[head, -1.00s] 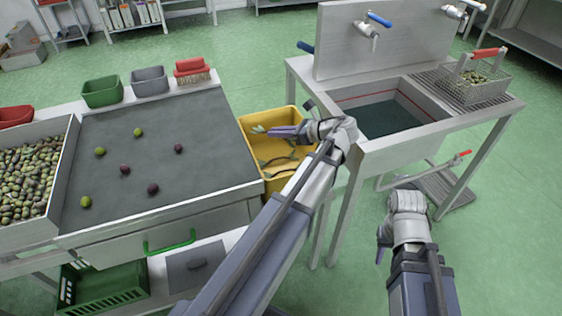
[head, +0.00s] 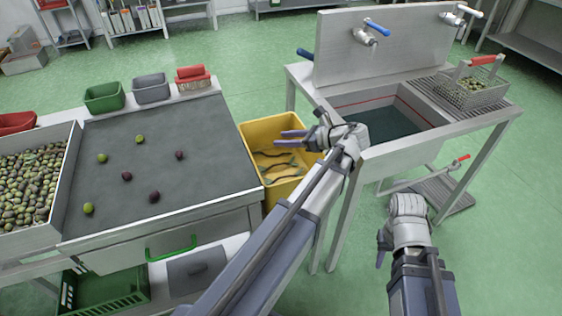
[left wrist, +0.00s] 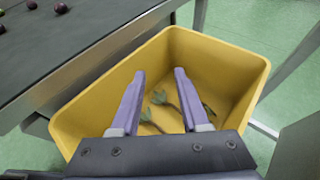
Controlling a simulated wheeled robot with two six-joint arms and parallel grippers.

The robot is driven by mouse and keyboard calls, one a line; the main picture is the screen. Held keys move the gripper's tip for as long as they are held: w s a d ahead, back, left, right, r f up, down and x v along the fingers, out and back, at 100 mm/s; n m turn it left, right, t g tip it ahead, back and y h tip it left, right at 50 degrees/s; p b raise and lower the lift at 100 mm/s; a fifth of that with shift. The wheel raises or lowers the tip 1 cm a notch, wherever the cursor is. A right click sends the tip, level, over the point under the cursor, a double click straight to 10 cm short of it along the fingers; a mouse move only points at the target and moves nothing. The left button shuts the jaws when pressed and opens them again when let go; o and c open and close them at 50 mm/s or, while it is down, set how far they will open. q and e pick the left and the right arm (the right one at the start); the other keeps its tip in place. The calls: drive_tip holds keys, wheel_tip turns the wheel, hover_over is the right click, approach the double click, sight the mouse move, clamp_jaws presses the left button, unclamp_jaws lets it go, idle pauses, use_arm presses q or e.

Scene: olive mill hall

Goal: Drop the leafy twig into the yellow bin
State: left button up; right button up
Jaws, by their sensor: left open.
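The yellow bin (head: 262,131) stands on the floor between the sorting table and the sink; it fills the middle of the left wrist view (left wrist: 85,112). My left gripper (head: 284,138) is open over the bin, with nothing between its fingers (left wrist: 159,74). Leafy twig pieces (left wrist: 165,101) show inside the bin, below and between the fingers; I cannot tell which one was held. In the head view brownish-green leaves (head: 278,172) lie in the bin. My right gripper (head: 381,250) hangs low at the right, apart from everything; its fingers are hard to make out.
The sorting table (head: 215,130) with loose olives lies left of the bin. The steel sink (head: 400,150) stands close on the right, with a wire basket (head: 472,86) on its drainboard. Green floor is open at the lower right.

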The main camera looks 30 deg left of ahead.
use_arm(q)
drive_tip(key=shift+p+v, duration=0.65)
drive_tip(key=shift+v, duration=1.7)
drive_tip(key=s+d+r+n+h+p, duration=0.3)
drive_tip(key=s+d+n+h+p, duration=0.3)
drive_tip(key=d+p, duration=0.4)
drive_tip(key=s+d+r+n+h+p, duration=0.4)
drive_tip(key=s+d+n+h+p, duration=0.2)
drive_tip(key=s+d+n+p, duration=0.2)
drive_tip(key=s+d+p, duration=0.2)
drive_tip(key=d, duration=0.2)
drive_tip(key=shift+s+d+r+p, duration=0.2)
drive_tip(key=shift+s+d+p, duration=0.15)
drive_tip(key=shift+p, duration=0.05)
